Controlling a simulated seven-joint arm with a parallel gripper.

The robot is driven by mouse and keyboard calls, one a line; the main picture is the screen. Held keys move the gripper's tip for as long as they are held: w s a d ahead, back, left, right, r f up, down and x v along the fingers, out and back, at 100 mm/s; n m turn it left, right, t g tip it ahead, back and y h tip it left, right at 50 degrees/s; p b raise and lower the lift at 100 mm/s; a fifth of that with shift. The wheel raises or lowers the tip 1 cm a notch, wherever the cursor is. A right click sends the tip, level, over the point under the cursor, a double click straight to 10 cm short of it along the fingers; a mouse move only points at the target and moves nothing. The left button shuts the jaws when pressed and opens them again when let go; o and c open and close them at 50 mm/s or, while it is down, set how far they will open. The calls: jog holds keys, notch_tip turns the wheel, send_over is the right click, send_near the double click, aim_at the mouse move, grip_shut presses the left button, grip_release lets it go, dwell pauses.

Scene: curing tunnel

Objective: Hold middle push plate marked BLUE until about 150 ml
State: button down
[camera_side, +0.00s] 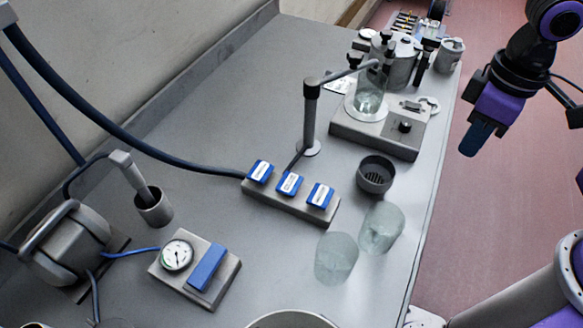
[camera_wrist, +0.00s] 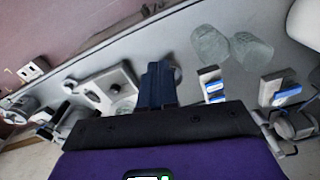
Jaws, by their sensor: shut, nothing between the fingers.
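In the side view a grey bar (camera_side: 275,203) lies on the bench with three blue push plates with white labels, too small to read. The middle push plate (camera_side: 289,184) sits between the left plate (camera_side: 259,171) and right plate (camera_side: 320,195). A clear beaker (camera_side: 369,94) stands on a grey stirrer-like unit (camera_side: 372,132) beneath the arm of a dark spout post (camera_side: 310,110); its liquid level is not readable. My gripper (camera_side: 476,143) is shut and empty, off the bench's right edge, far from the plates. Its fingers (camera_wrist: 158,84) also show in the wrist view.
Two upturned-looking clear cups (camera_side: 336,257) and (camera_side: 381,228) and a dark drain cup (camera_side: 376,174) stand right of the bar. A gauge box (camera_side: 176,256) with a blue lever (camera_side: 207,267) is front left. The bench's middle-back is clear.

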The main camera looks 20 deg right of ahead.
jog(key=w+a+r+m, duration=0.1)
jog(key=w+a+m, duration=0.7)
jog(key=a, duration=0.5)
jog(key=m, duration=0.7)
send_over(290, 182)
jog(key=shift+f, duration=0.55)
notch_tip(290, 182, down, 14)
